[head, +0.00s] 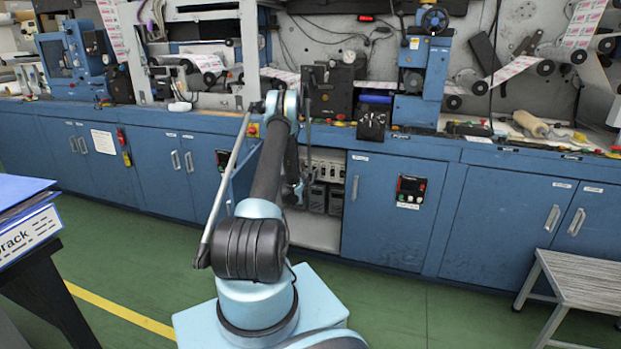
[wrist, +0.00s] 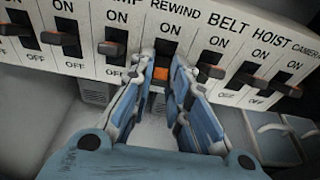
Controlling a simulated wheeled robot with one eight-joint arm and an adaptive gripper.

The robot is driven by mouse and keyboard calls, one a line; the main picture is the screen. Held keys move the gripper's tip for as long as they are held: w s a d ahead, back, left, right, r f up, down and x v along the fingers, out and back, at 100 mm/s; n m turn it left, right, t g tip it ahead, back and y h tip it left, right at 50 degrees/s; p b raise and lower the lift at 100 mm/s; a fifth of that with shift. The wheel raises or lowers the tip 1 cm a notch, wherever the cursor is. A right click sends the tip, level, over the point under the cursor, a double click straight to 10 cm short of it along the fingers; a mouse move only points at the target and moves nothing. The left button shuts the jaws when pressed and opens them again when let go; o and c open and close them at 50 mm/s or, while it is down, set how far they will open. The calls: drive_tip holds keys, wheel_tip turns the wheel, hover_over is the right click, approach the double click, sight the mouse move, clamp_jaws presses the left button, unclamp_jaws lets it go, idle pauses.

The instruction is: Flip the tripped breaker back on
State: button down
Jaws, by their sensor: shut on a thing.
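A white breaker panel (wrist: 230,25) fills the top of the wrist view, with a row of black switches marked ON above and OFF below. The REWIND breaker's lever (wrist: 160,73) shows an orange face and sits lower than the neighbouring levers. My gripper (wrist: 164,68) has its two blue fingers on either side of this lever, shut on it. The fingers hide its OFF label. The BELT lever (wrist: 212,71) and HOIST lever (wrist: 253,81) are to the right. In the head view the panel (head: 328,164) is inside an open cabinet bay, partly behind my arm.
Blue cabinets (head: 400,210) run on both sides of the open bay. An open door (head: 243,175) stands left of it. Grey boxes (wrist: 275,140) are below the panel. A step stool (head: 585,280) is at the right and a table with blue folders (head: 25,205) at the left. Green floor is clear between.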

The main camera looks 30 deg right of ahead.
drive_tip(key=shift+s+d+r+g+y, duration=0.2)
drive_tip(key=shift+r+g+y, duration=0.1)
drive_tip(key=shift+g+y, duration=0.2)
drive_tip(key=c, duration=1.5)
unclamp_jaws()
drive_tip(key=shift+w+a, duration=0.1)
drive_tip(key=v, duration=1.2)
